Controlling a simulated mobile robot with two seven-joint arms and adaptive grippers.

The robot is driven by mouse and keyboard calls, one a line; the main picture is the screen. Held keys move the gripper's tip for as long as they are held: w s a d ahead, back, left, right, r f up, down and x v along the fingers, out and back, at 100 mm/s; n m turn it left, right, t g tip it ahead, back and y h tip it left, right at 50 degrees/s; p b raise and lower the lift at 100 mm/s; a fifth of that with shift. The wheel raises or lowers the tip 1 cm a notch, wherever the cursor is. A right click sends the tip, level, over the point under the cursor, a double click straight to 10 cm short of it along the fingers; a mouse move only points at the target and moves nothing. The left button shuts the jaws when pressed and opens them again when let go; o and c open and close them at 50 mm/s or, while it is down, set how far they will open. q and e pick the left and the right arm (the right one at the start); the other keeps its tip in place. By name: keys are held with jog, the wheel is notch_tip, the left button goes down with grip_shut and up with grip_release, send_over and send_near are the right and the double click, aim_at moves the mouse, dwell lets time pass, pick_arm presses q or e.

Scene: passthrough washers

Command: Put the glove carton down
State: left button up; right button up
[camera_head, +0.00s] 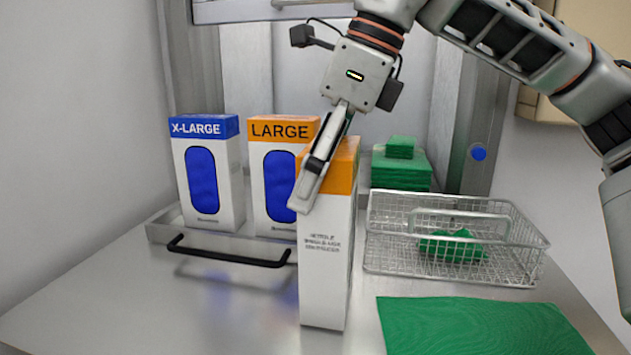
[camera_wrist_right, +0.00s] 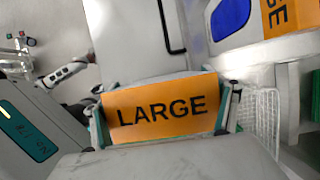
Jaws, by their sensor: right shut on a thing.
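My right gripper (camera_head: 312,185) is shut on a tall white glove carton (camera_head: 326,265) with an orange top. Its fingers clasp the carton's upper part from both sides, and one finger hides part of the orange band. The carton is upright over the steel counter, in front of the tray. I cannot tell whether its base touches the counter. In the right wrist view the orange top of the held carton (camera_wrist_right: 162,108) reads LARGE, between the two fingers. My left gripper is not in the head view.
A shallow steel tray (camera_head: 163,231) with a black handle (camera_head: 228,257) holds an X-LARGE carton (camera_head: 209,172) and another LARGE carton (camera_head: 278,180). A wire basket (camera_head: 455,240) holds green cloth. Green stacked packs (camera_head: 401,168) stand behind. A green mat (camera_head: 480,326) lies front right. The front-left counter (camera_head: 150,310) is clear.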

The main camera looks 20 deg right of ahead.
jog(key=shift+f, duration=0.15)
jog(key=o, duration=0.9)
jog(key=shift+f, duration=0.1)
jog(key=shift+o, duration=1.4)
